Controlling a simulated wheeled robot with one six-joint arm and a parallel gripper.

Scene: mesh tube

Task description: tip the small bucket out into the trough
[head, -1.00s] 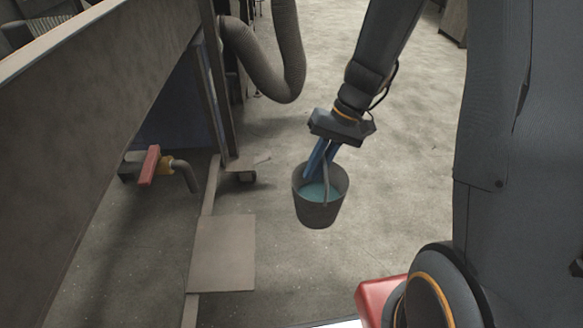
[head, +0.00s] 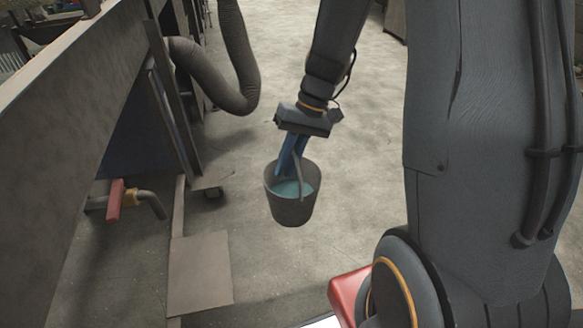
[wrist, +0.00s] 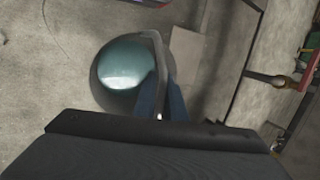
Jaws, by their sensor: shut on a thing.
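A small dark grey bucket (head: 291,209) with blue-green liquid in it hangs upright below my gripper (head: 297,160). The gripper's blue fingers are shut on the bucket's handle, and the bucket hangs clear of the gripper body. In the wrist view the round bucket (wrist: 96,78) shows from above with a pale sheen on the liquid, and the fingers (wrist: 160,98) hold the handle at its right side. A long grey-brown trough-like structure (head: 75,75) with a tall side wall stands at the left of the head view. Its inside is mostly hidden.
A thick ribbed hose (head: 240,90) hangs beside the structure's end post. A pipe with a red-handled valve (head: 115,201) sticks out under it. A flat plate (head: 200,272) lies on the floor. The concrete floor behind and right of the bucket is clear.

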